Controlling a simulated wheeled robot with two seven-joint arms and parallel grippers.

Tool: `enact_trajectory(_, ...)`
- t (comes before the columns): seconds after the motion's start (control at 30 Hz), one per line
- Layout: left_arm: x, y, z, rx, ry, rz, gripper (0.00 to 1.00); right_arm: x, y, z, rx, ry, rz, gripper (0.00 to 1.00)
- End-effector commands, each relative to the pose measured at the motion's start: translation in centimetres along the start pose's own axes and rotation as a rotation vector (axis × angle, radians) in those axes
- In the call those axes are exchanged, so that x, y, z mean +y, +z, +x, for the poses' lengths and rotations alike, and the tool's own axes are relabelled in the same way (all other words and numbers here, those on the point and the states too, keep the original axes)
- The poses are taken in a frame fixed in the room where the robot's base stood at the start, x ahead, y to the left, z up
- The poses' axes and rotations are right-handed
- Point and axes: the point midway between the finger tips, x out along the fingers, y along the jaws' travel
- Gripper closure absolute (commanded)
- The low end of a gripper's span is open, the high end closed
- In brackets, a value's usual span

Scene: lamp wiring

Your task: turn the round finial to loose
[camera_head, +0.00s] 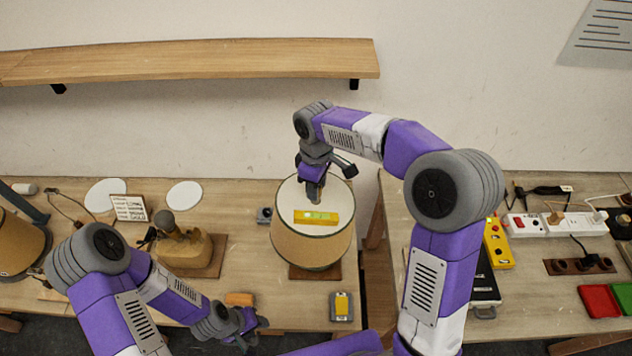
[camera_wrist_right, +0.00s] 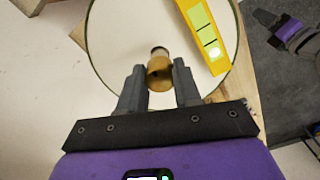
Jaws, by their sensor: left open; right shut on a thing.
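The lamp with its beige drum shade (camera_head: 312,243) stands on a wooden base on the table. My right gripper (camera_head: 313,199) reaches down from above onto the middle of the shade's pale top. In the right wrist view, the round brass finial (camera_wrist_right: 160,74) sits between the two grey fingertips, which are shut on it. In the head view the fingers hide the finial. A yellow spirit level (camera_head: 317,217) lies on the shade top close to the fingers; it also shows in the wrist view (camera_wrist_right: 204,36). My left gripper (camera_head: 246,329) is open and low at the table's front edge.
An orange block (camera_head: 239,299) lies near my left gripper. A grey and yellow device (camera_head: 342,306) sits in front of the lamp. A wooden-based object (camera_head: 185,252) stands left of it. Power strips (camera_head: 555,225) and a yellow control box (camera_head: 497,243) are on the right table.

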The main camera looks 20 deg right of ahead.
Motion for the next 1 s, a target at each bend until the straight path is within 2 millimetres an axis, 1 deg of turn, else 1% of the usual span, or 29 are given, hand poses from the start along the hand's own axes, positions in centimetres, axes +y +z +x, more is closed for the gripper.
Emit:
enact_trajectory(0.1,0.12,0.02,-0.32,0.000,0.000,0.000,0.57,0.06,0.00,-0.17,0.002,0.001,-0.058,0.98)
enact_trajectory(0.33,0.20,0.02,-0.53,0.000,0.000,0.000,0.57,0.08,-0.01,-0.14,0.002,0.002,-0.126,0.98)
enact_trajectory(0.83,0.21,0.03,-0.56,0.000,0.000,0.000,0.57,0.10,-0.04,-0.12,0.003,0.003,-0.142,0.98)
enact_trajectory(0.87,0.21,0.02,-0.56,0.000,0.000,0.000,0.57,0.09,-0.04,-0.12,0.003,0.003,-0.142,0.66)
enact_trajectory(1.0,0.21,0.03,-0.56,0.000,0.000,0.000,0.57,0.08,-0.03,-0.09,0.003,0.002,-0.142,0.44)
